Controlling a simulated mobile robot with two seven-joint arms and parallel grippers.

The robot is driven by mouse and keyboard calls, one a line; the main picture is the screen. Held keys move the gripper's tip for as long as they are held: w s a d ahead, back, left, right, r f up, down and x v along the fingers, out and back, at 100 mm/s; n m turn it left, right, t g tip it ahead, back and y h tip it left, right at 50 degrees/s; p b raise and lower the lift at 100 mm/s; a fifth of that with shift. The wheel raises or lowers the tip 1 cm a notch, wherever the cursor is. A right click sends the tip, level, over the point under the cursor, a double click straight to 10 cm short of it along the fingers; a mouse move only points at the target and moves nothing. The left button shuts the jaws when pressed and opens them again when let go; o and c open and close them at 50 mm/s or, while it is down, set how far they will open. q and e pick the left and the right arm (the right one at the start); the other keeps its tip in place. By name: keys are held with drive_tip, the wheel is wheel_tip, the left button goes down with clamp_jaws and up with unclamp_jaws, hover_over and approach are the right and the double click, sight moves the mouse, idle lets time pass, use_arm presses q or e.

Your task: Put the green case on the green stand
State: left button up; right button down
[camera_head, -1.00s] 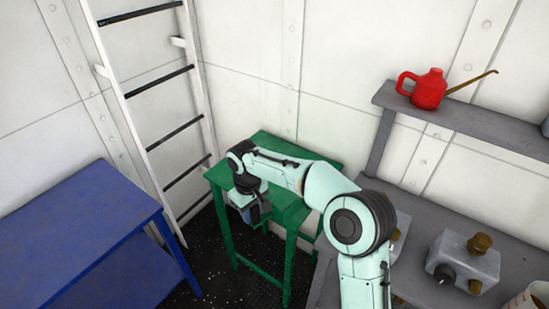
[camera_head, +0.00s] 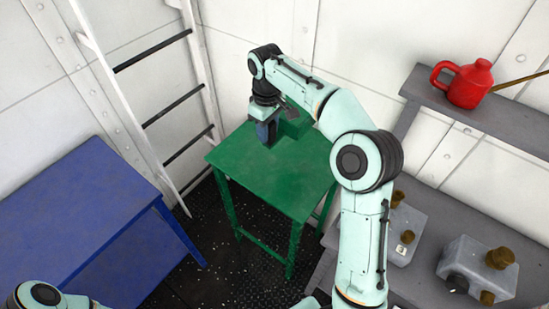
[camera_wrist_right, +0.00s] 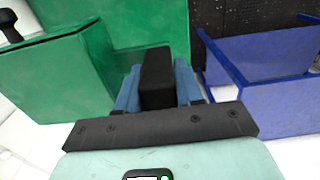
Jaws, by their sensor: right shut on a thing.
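The green stand (camera_head: 245,180) is a small four-legged table against the back wall, its top mostly bare. It also shows in the right wrist view (camera_wrist_right: 150,25). My right gripper (camera_head: 268,138) points down at the stand's back left part. It is shut on the green case (camera_head: 294,124), which shows just right of the fingers, partly hidden by my arm. In the right wrist view the case (camera_wrist_right: 55,80) is the large green block left of the fingers (camera_wrist_right: 157,70). I cannot tell whether its underside touches the top. My left gripper is out of view.
A blue table (camera_head: 75,215) stands at the left, with a white ladder (camera_head: 150,90) behind it. A grey bench (camera_head: 420,270) at the right holds grey boxes with knobs (camera_head: 480,268). A red oil can (camera_head: 468,85) sits on the shelf (camera_head: 470,115).

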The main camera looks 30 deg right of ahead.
sight(269, 145)
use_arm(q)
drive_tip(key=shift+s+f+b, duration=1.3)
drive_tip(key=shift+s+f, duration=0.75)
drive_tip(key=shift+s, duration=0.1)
use_arm(e)
drive_tip(key=shift+s+f, duration=0.15)
drive_tip(key=shift+f, duration=8.9)
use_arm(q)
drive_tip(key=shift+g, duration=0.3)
use_arm(e)
drive_tip(key=c, duration=0.7)
unclamp_jaws()
drive_tip(key=shift+f, duration=0.15)
wheel_tip(269, 145, up, 12)
drive_tip(key=shift+r+p, duration=0.15)
drive_tip(key=shift+p, duration=0.7)
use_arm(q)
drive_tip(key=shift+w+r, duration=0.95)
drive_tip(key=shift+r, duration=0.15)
